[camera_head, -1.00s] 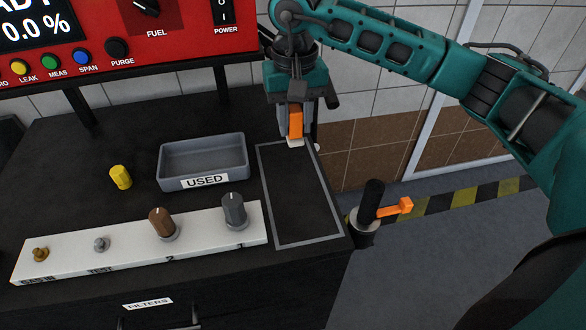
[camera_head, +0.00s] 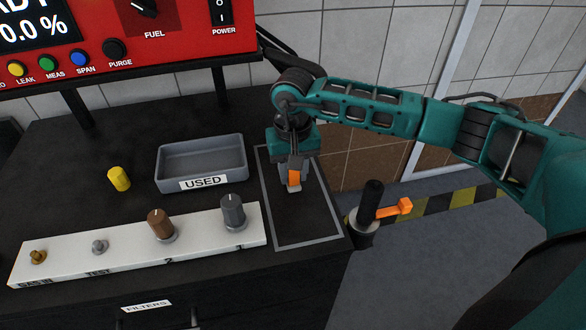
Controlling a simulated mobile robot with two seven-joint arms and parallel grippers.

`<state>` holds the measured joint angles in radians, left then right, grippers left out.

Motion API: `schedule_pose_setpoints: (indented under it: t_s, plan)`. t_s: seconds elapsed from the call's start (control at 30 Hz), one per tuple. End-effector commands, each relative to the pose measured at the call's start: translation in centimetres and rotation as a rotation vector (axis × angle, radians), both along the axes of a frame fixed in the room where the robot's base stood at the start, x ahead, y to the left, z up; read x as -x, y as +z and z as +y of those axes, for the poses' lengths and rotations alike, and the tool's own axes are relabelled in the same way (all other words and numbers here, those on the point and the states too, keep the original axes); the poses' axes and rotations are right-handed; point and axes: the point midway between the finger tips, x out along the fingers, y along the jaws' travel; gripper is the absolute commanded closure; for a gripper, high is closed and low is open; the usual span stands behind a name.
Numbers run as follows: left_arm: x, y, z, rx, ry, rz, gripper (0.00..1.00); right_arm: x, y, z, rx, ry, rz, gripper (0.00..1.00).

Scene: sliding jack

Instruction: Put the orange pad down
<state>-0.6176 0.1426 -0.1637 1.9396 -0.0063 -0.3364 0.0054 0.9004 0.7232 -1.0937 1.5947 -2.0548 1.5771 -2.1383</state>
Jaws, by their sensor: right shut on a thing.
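My right gripper (camera_head: 293,188) points down over the grey-outlined rectangle (camera_head: 308,243) on the right of the black bench top. It is shut on the orange pad (camera_head: 295,177), which shows as a small orange piece between the fingers. Much of the pad is hidden by the fingers. The fingertips are low over the far half of the rectangle; I cannot tell whether they touch the surface. My left gripper is not in view.
Left of the rectangle are a grey USED tray (camera_head: 202,151), a yellow cylinder (camera_head: 119,178) and a white strip (camera_head: 130,251) with knobs. A black post with an orange lever (camera_head: 393,210) stands at the right edge. The rectangle's near half is clear.

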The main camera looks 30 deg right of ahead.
Motion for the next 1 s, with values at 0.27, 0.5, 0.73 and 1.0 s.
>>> schedule_pose_setpoints:
  t_s: [0.27,0.5,0.73,1.0]
  plan:
    - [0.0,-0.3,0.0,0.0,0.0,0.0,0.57,0.0,-0.2,0.0,0.0,-0.001,-0.001,0.63]
    - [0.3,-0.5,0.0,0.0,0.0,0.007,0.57,0.0,-0.2,0.0,0.0,-0.001,0.0,0.43]
    - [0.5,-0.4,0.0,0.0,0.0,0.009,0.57,0.0,-0.1,0.0,0.0,-0.001,0.0,0.43]
    - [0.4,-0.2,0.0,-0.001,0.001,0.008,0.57,-0.2,3.6,0.0,0.0,0.001,-0.007,0.43]
